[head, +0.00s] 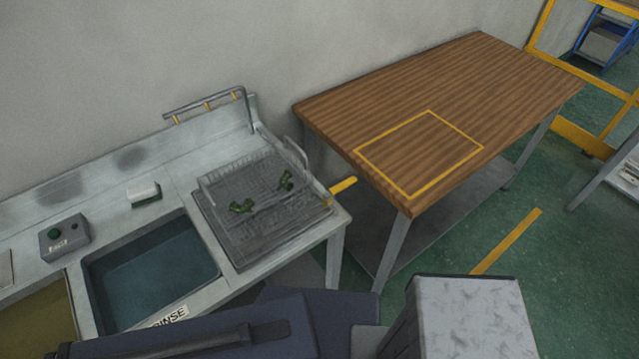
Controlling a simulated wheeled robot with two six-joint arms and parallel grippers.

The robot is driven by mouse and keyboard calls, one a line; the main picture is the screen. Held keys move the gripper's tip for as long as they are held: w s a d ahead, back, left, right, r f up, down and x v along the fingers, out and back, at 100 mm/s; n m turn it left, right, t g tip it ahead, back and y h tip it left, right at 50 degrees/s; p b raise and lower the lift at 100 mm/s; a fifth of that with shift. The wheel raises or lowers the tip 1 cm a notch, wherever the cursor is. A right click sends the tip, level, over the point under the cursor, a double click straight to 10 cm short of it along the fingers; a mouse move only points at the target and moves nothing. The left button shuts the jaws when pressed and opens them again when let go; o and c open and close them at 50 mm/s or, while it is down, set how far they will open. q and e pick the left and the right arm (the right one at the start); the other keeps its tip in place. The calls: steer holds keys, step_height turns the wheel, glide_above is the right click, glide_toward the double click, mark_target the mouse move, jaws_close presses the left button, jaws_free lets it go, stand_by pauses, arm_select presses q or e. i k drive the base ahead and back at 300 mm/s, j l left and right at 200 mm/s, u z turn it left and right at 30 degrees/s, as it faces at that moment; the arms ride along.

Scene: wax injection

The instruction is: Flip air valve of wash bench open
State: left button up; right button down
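The wash bench (170,190) is a grey metal counter along the wall at the left. It has a basin of dark water (150,262) labelled RINSE and a wire drying rack (225,190) with green pieces (285,180) on it. A metal pipe (205,103) with small yellow parts runs above the bench's back edge. A short yellow bar (343,185) shows beside the bench's right end; I cannot tell whether it is the air valve's lever or a floor marking. No air valve is clearly recognisable. Neither of my grippers is in view.
A small grey box with a green button (64,238) and a white-and-green block (144,193) sit on the bench. A wooden table (450,90) with a yellow outlined square stands to the right. Green floor (530,270) is open at the right, beyond it a yellow frame (570,135).

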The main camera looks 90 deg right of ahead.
mark_target(337, 189)
steer(key=z, duration=3.4)
steer(key=k+j, duration=0.2)
steer(key=k+j+z, duration=0.1)
steer(key=k, duration=0.3)
steer(key=i+j, duration=0.35)
